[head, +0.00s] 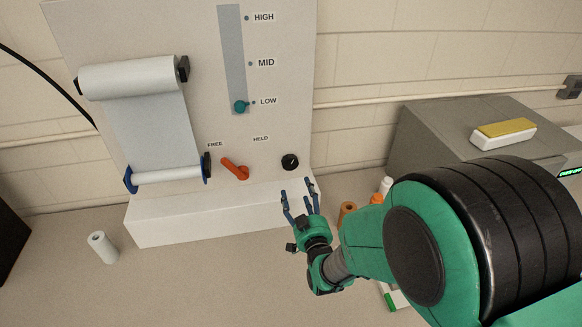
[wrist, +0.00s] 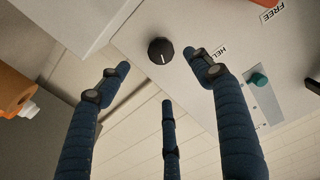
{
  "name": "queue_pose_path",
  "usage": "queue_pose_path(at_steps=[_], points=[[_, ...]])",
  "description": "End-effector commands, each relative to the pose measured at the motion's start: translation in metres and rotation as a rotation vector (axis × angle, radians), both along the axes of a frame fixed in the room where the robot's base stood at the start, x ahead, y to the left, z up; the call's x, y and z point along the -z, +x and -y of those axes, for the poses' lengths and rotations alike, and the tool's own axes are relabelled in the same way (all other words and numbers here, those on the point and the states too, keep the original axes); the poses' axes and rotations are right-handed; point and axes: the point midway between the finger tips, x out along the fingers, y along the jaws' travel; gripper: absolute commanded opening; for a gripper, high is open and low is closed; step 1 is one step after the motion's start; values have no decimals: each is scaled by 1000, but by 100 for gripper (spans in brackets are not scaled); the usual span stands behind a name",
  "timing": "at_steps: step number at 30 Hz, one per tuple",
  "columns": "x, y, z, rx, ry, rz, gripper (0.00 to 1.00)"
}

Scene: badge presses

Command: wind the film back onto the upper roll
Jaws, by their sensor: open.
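The pale upper roll (head: 130,76) sits between black end brackets on the upright panel. The film (head: 155,130) hangs from it to the thinner lower roll (head: 168,175), which has blue end flanges. An orange lever (head: 234,168) points up-left toward FREE. A teal slider knob (head: 240,106) stands at LOW; it also shows in the wrist view (wrist: 259,80). A black knob (head: 290,161) is below and right of HELD. My gripper (head: 298,189) is open and empty in front of the panel, below the black knob. In the wrist view its fingers (wrist: 160,64) are spread, the knob (wrist: 161,51) just beyond.
A white step (head: 220,212) juts out below the panel. Orange and white containers (head: 347,211) stand right of my gripper. A grey box (head: 425,135) carries a yellow-topped block (head: 504,132).

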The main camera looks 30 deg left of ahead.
Motion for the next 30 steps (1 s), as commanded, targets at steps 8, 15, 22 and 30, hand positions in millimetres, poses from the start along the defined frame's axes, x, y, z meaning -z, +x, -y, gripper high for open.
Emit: queue_pose_path(at_steps=[8, 15, 22, 30], points=[[0, 1, -1, 0, -1, 1, 65], [0, 9, -9, 0, -1, 2, 65], [1, 28, -28, 0, -1, 3, 65], [1, 59, -59, 0, -1, 3, 65]])
